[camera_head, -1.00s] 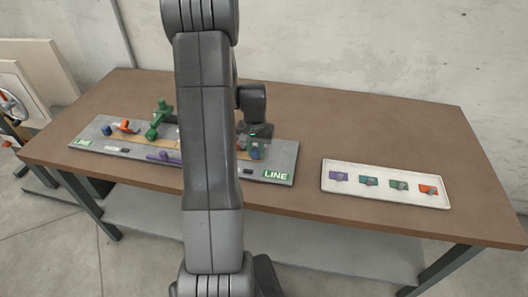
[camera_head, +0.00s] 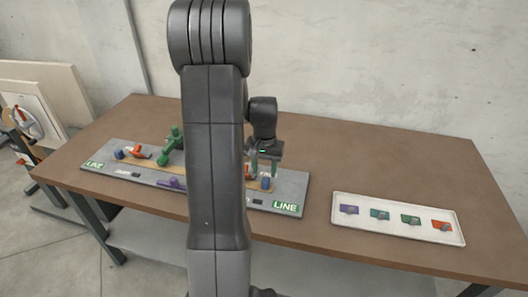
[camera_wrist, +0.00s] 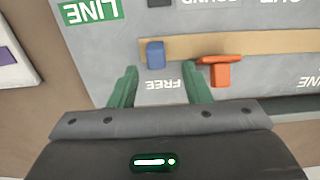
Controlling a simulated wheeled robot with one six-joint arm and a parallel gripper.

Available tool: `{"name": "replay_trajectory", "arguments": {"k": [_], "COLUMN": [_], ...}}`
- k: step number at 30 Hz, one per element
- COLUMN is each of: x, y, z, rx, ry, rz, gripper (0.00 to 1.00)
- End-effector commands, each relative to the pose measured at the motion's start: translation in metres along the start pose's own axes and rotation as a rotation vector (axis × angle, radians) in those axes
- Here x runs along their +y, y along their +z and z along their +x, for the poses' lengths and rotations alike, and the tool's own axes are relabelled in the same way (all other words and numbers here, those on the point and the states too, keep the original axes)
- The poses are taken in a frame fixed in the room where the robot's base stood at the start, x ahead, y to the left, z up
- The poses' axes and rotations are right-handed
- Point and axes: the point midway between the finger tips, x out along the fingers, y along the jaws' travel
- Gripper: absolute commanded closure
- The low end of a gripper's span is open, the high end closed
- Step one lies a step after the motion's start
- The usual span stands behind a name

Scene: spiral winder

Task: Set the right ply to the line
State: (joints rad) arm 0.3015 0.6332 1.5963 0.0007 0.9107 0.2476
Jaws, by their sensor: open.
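A grey board (camera_head: 226,200) lies on the table, with a green LINE label (camera_head: 285,207) at its right end. A blue block (camera_head: 266,184) and an orange piece (camera_head: 248,172) sit on the board's right part. In the wrist view the blue block (camera_wrist: 155,54) stands on a tan strip, and the orange lever (camera_wrist: 222,72) is to its right. The LINE label (camera_wrist: 90,10) is at upper left and a FREE marking (camera_wrist: 166,84) lies below the blue block. My gripper (camera_wrist: 160,88) is open and empty, its green fingers above the board at the FREE marking.
A white tray (camera_head: 398,232) with several coloured pieces lies to the right on the brown table (camera_head: 400,160). A green piece (camera_head: 170,147), a purple piece (camera_head: 172,183) and another blue and orange pair are on the board's left part. My arm hides the board's middle.

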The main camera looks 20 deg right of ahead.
Motion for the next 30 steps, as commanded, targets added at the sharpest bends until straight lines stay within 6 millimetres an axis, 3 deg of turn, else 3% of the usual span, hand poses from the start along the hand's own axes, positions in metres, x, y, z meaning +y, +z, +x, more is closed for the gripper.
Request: {"name": "replay_trajectory", "arguments": {"k": [6,12,30], "x": [-0.001,-0.001,-0.001], "y": [-0.001,0.000,0.000], "z": [-0.051,-0.078,-0.086], "rx": [0.005,0.002,-0.001], "ry": [-0.002,-0.001,0.000], "rz": [-0.001,-0.001,-0.001], "gripper": [0.56,0.56,0.56]}}
